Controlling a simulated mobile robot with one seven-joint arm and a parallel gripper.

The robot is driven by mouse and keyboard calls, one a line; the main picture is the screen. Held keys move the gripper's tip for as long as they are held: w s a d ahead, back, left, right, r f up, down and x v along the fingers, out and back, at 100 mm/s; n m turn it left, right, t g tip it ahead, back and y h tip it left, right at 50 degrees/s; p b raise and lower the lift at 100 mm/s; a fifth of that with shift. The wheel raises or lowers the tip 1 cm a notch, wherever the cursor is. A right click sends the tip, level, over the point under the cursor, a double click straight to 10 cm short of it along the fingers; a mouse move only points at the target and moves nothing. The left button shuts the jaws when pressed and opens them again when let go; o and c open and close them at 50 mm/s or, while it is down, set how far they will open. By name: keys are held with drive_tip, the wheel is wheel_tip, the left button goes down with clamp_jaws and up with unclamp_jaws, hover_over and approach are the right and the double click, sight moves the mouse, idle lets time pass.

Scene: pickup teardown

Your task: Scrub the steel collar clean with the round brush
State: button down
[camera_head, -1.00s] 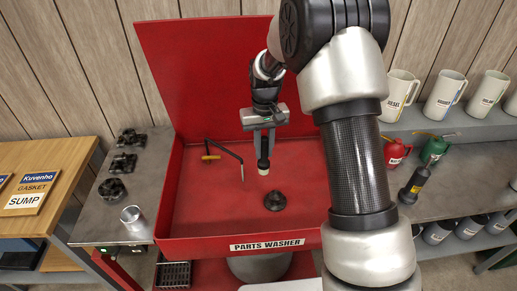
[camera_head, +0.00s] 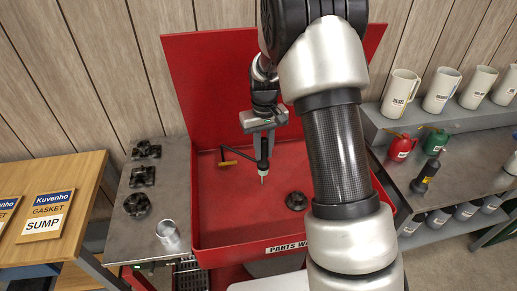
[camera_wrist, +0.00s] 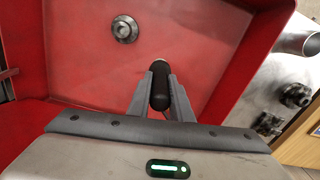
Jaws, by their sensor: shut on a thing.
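My gripper (camera_head: 264,148) is shut on the round brush (camera_head: 263,168), which hangs with its pale end down over the red washer tub. The wrist view shows the brush's black handle (camera_wrist: 160,90) between both fingers (camera_wrist: 161,101). The steel collar, a short silver cylinder (camera_head: 169,234), stands on the grey bench left of the tub, well apart from the brush. It also shows partly cut off at the right edge of the wrist view (camera_wrist: 299,42).
The red parts washer (camera_head: 225,228) has a raised back and side walls. A dark round part (camera_head: 296,200) lies on its floor. Several dark parts (camera_head: 143,175) sit behind the collar; oil cans (camera_head: 402,147) stand right.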

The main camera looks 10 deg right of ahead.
sight(263, 160)
drive_tip(key=shift+a, duration=0.1)
wheel_tip(263, 160, down, 15)
drive_tip(key=b, duration=0.9)
drive_tip(key=shift+r, duration=0.2)
drive_tip(key=shift+r, duration=0.1)
idle(0.6)
drive_tip(key=shift+r+p, duration=2.85)
drive_tip(key=shift+r, duration=2.1)
